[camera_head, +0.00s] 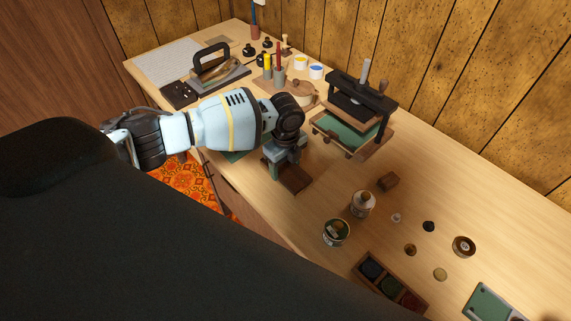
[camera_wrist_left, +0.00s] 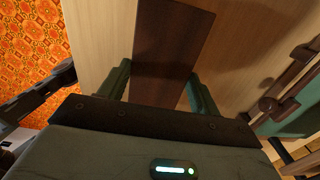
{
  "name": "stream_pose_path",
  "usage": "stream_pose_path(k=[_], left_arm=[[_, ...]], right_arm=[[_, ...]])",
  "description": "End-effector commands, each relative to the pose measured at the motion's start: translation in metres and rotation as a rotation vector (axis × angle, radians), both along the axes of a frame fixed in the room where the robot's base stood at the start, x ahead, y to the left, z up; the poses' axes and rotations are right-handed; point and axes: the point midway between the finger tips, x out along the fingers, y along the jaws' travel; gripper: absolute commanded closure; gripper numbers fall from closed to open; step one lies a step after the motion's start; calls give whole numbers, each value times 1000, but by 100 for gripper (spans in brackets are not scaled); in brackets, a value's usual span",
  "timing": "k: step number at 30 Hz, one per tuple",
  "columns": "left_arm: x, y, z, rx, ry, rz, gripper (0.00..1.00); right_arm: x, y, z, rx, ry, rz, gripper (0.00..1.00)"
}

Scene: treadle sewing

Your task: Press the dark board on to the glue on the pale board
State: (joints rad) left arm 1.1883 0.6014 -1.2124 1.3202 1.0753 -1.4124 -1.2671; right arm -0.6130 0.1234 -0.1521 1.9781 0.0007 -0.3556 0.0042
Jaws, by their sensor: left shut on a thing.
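The dark board (camera_head: 296,178) is a dark brown plank near the bench's front edge in the head view. It also shows in the left wrist view (camera_wrist_left: 172,45), running away from between the fingers. My left gripper (camera_head: 284,164) points down over the board and is shut on it, with one finger on each side in the wrist view (camera_wrist_left: 160,88). I cannot make out the pale board or the glue; they may be hidden under the dark board or my gripper. My right gripper is not in view.
A press with a green bed (camera_head: 350,130) stands just behind my left gripper. A bottle (camera_head: 362,204), a tin (camera_head: 336,232) and a compartment tray (camera_head: 391,284) stand to the right. Pots and tools crowd the back left. Bare bench (camera_head: 325,180) lies right of the board.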

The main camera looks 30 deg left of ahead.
Motion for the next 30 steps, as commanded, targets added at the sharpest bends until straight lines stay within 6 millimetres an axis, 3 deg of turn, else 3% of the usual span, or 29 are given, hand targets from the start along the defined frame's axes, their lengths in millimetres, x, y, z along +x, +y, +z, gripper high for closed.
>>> stream_pose_path(k=[1,2,8,17,30], left_arm=[[-1,0,-2,1,3,0,62],[-1,0,-2,1,4,0,36],[-1,0,-2,1,3,0,12],[0,0,0,0,1,0,12],[0,0,62,1,-1,0,12]], right_arm=[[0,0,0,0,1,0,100],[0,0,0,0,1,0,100],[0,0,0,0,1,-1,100],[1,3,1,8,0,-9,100],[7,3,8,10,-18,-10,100]])
